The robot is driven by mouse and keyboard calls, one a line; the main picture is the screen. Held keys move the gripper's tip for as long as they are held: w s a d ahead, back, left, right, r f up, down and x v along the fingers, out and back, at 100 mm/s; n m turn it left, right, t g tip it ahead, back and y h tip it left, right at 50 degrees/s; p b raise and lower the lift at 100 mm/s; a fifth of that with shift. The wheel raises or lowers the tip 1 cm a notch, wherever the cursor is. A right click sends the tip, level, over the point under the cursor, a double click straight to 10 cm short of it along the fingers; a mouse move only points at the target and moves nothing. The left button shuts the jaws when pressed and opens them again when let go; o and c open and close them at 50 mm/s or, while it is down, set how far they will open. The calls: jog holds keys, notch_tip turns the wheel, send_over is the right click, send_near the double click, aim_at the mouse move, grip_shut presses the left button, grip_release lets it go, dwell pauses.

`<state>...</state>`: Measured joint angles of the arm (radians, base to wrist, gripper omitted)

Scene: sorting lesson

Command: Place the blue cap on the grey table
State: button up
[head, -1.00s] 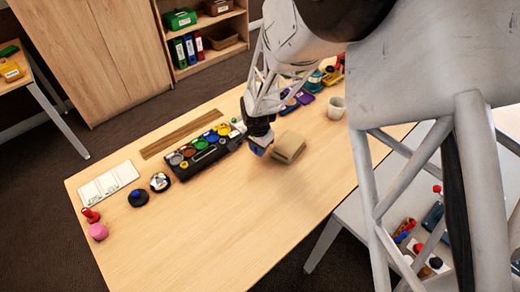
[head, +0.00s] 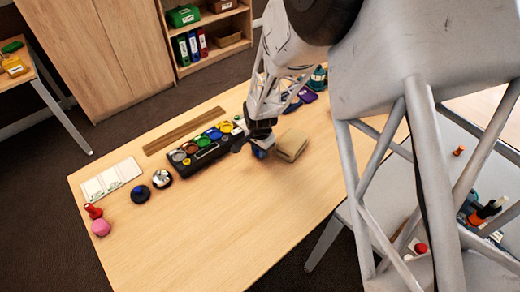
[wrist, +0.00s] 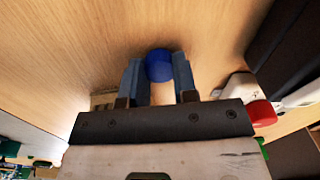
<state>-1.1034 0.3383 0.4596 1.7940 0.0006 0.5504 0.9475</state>
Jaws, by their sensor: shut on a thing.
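My gripper (head: 262,146) is low over the wooden table, just left of a tan block. In the wrist view my gripper (wrist: 157,72) is shut on the blue cap (wrist: 159,65), which sits between the fingertips. In the head view only a small blue part of the cap (head: 258,153) shows below the fingers. I cannot tell whether it touches the wood. The grey table (head: 455,134) is at the right, partly hidden behind my arm's struts.
The wooden table (head: 200,245) has a clear front. The tan block (head: 291,146) is close to my gripper. A black tray of colored cups (head: 200,150) stands to its left. The grey table holds an orange piece (head: 458,151), a red-topped item (head: 420,248) and bottles (head: 485,210).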

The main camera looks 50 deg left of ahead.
jog(key=shift+f, duration=0.15)
jog(key=o, duration=0.9)
jog(key=shift+r, duration=6.15)
